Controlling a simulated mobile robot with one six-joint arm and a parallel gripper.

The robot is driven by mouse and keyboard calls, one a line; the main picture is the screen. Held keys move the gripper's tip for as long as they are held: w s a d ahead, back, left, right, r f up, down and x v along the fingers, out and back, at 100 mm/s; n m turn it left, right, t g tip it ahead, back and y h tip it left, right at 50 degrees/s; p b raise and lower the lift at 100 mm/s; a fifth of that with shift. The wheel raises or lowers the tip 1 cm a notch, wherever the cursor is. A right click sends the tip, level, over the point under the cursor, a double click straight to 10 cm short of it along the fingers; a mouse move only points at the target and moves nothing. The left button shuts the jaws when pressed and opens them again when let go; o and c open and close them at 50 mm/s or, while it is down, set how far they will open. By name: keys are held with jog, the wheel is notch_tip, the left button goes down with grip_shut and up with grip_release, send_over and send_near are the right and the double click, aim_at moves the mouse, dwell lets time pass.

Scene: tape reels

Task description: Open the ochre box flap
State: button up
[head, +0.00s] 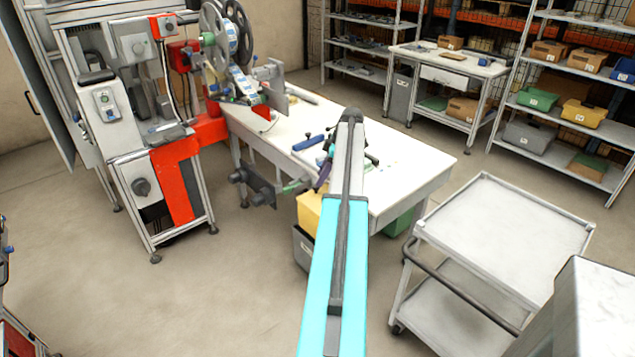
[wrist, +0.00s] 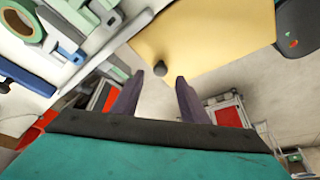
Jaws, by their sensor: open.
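The ochre box (head: 309,212) hangs or stands at the front of the worktable in the head view, partly hidden by my arm. In the wrist view its flat ochre face (wrist: 215,35) fills the upper right. A dark round knob (wrist: 160,69) sits near the lower left edge of that face. My gripper (wrist: 160,78) is open, its two purple fingers apart, with nothing between them that I can see held. The knob appears just ahead of the fingertips, in line with the gap. In the head view the gripper (head: 322,178) shows small above the box.
The white worktable (head: 415,165) carries blue and dark tools near my gripper. A grey bin (head: 302,245) is below the ochre box and a green one (head: 398,220) to its right. A grey trolley (head: 505,235) stands at right. Floor is clear at left front.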

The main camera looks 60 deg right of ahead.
jog(key=shift+x, duration=1.95)
jog(key=shift+c, duration=0.4)
grip_shut()
jog(key=shift+s, duration=0.1)
jog(key=shift+a+r, duration=0.1)
